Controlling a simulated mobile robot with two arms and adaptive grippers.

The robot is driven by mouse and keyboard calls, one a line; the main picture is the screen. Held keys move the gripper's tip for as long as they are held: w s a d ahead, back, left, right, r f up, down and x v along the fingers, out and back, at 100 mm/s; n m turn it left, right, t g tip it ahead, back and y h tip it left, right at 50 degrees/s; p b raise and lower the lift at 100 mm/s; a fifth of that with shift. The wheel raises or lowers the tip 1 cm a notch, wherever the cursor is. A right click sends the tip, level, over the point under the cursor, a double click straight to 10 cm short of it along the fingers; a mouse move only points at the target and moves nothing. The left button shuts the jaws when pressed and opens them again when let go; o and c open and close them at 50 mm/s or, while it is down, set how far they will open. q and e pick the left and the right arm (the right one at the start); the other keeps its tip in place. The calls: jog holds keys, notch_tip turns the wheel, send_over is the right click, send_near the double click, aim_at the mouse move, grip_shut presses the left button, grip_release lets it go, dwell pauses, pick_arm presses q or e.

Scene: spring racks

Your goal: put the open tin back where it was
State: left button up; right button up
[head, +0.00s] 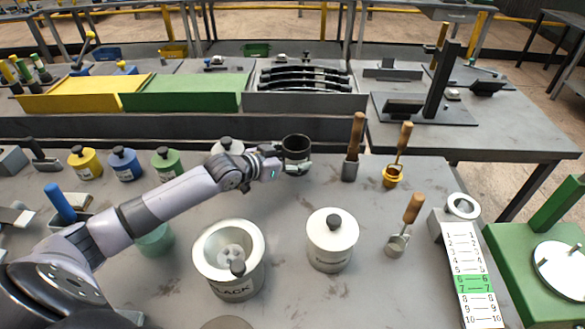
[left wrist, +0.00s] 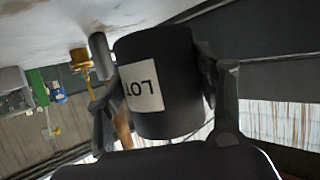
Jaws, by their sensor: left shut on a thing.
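The open tin (head: 296,144) is black and lidless, with its dark mouth facing up in the head view. My left gripper (head: 290,165) is shut around its side near the back of the table. In the left wrist view the tin (left wrist: 178,85) sits between both fingers, with a white "LOT" label showing. I cannot tell whether its base touches the tabletop. A row of lidded tins stands left of it: yellow (head: 86,164), blue (head: 124,165), green (head: 166,165) and white (head: 228,146). My wrist partly covers the white one's lower part. My right gripper is not in view.
Wooden-handled scoops (head: 354,150) stand just right of the held tin. A large white pot labelled "RACK" (head: 229,285) and a white lidded jar (head: 331,248) stand in front. A raised dark ledge (head: 180,128) runs behind. Bare tabletop lies between the tin and jar.

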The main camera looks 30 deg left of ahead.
pick_arm(q)
jog(key=shift+f, duration=1.95)
jog(key=shift+f, duration=0.2)
jog(key=o, duration=1.4)
jog(key=shift+r, duration=0.2)
jog(key=v, duration=1.1)
jog(key=shift+s+f, duration=0.1)
jog(key=shift+f, duration=0.05)
jog(key=shift+s+a+r, duration=0.1)
jog(key=shift+s+r, duration=0.2)
jog(key=shift+s, duration=0.15)
